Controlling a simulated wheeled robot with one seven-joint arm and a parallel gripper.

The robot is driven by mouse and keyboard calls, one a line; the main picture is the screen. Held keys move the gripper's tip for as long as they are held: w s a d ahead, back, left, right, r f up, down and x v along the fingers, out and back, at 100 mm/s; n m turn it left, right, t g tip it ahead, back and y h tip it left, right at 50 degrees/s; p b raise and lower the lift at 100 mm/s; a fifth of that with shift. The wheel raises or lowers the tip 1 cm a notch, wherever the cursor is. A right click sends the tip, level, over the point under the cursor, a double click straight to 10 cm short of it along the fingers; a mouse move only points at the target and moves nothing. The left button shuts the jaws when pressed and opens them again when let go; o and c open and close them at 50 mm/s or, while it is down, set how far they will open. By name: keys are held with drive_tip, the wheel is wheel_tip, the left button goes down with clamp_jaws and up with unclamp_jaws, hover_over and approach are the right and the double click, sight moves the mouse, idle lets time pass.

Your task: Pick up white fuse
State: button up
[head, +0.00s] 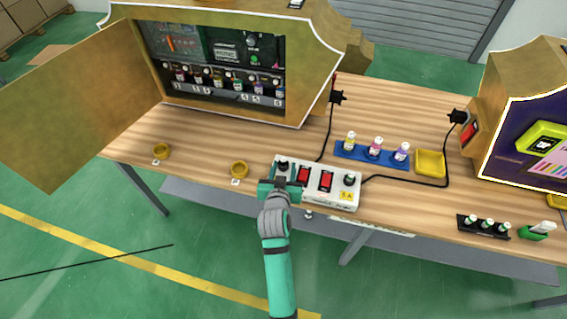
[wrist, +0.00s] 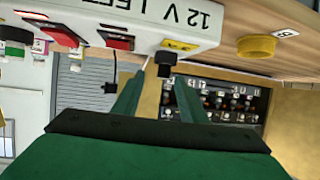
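I cannot make out a white fuse for certain in either view. A white power box (head: 318,188) with red switches and dark round knobs stands at the table's front edge. It also fills the top of the wrist view (wrist: 120,22), marked "12 V LEFT" upside down. My gripper (head: 281,182) is at the box's left end in the head view and hides part of it. In the wrist view my gripper (wrist: 158,88) has its two green fingers apart, with nothing clearly held. A black knob (wrist: 166,62) shows just beyond the fingertips; contact cannot be told.
The open vending machine (head: 225,75) stands behind. Yellow round dishes (head: 239,169) lie left of the box. A blue rack (head: 370,154) with bottles, a yellow tray (head: 430,162) and a black rack (head: 483,228) stand right. Black cables cross the table.

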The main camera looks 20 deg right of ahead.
sight(283, 161)
drive_tip(key=x, duration=0.5)
drive_tip(key=shift+w+a, duration=0.15)
drive_tip(key=shift+a, duration=0.1)
clamp_jaws()
